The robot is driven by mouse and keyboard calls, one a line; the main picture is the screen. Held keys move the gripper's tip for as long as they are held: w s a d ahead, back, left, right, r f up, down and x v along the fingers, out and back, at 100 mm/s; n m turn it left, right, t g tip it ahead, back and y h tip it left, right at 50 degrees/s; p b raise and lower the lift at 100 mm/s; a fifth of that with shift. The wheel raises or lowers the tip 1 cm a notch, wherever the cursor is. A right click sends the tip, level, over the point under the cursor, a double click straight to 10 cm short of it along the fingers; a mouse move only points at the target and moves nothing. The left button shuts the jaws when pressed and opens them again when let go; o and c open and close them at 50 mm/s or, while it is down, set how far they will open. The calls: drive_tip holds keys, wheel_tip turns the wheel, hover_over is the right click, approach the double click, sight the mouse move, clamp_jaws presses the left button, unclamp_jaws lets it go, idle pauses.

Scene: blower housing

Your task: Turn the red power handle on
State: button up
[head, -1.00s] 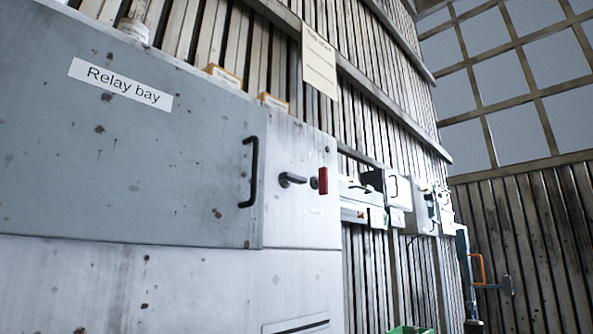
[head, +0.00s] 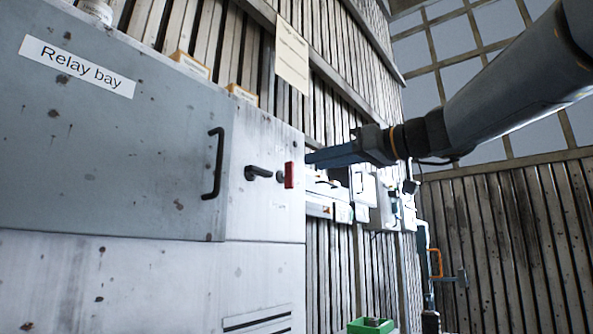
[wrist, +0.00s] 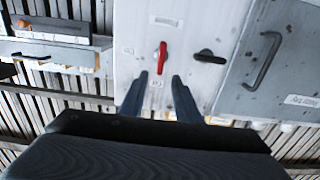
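The red power handle (head: 289,175) is on the side of the grey cabinet near its right edge, pointing roughly vertically. In the wrist view the red handle (wrist: 161,58) is also upright, on a pale panel with small labels. My gripper (head: 309,157) is just to the right of the handle in the head view, with blue fingers pointing at the panel. In the wrist view my gripper (wrist: 158,77) is open. Its two fingertips straddle the line of the handle, slightly short of it. Nothing is between the fingers, and no contact shows.
A black lever (head: 258,173) sits just left of the red handle. The Relay bay door (head: 110,160) has a black pull handle (head: 214,163). Wall boxes (head: 362,190) stand further along the slatted wall. A green bin (head: 371,326) is low at the bottom.

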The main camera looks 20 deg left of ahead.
sight(293, 167)
drive_tip(key=p+x, duration=0.3)
drive_tip(key=x, duration=0.4)
drive_tip(key=shift+w+a, duration=0.1)
drive_tip(key=shift+a, duration=0.15)
drive_tip(key=shift+c, duration=0.5)
clamp_jaws()
drive_tip(key=shift+f, duration=0.1)
